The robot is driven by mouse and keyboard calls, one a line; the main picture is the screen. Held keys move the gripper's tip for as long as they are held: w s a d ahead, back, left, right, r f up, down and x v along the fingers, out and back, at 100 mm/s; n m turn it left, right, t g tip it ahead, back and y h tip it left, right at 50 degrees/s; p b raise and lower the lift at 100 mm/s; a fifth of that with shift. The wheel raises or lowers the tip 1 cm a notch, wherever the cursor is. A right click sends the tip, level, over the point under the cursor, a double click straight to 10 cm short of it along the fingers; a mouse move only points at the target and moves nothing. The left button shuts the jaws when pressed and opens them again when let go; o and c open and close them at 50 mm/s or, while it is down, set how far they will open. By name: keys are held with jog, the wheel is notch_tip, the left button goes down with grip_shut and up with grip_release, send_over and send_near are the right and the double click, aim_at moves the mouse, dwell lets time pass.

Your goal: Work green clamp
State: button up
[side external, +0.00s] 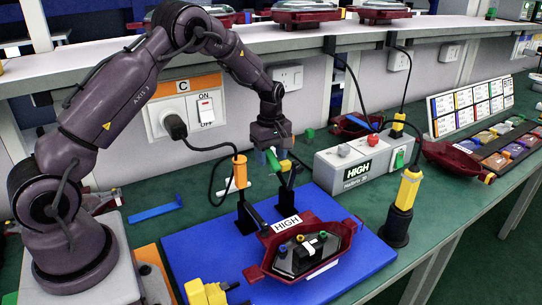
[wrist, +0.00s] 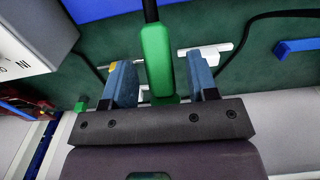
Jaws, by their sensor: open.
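The green clamp handle (side external: 273,161) stands up at the back of the blue mat, beside the orange-handled clamp. In the wrist view the green handle (wrist: 157,60) lies between my two blue-grey fingers, with a visible gap on either side. My gripper (side external: 275,155) is open and pointing down around the handle; in the wrist view my gripper (wrist: 161,78) holds nothing. A red tail lamp (side external: 340,243) lies on the blue mat (side external: 200,255) with a HIGH label behind it.
The orange clamp handle (side external: 240,172) stands close on the left. A yellow clamp (side external: 206,292) is at the mat's front left. Loose cables run nearby.

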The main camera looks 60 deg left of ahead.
aim_at(274, 160)
jog(key=shift+f, duration=0.25)
grip_shut()
jog(key=shift+d+r+y, duration=0.45)
jog(key=shift+d+y, duration=0.1)
jog(key=shift+y, duration=0.35)
jog(key=shift+d+r+y, duration=0.45)
jog(key=shift+d+y, duration=0.05)
jog(key=shift+y, duration=0.4)
jog(key=shift+d+r+y, duration=0.3)
jog(key=shift+d+y, duration=0.3)
jog(key=shift+y, duration=0.35)
jog(key=shift+d+r+y, duration=0.3)
jog(key=shift+d+y, duration=0.25)
jog(key=shift+y, duration=0.4)
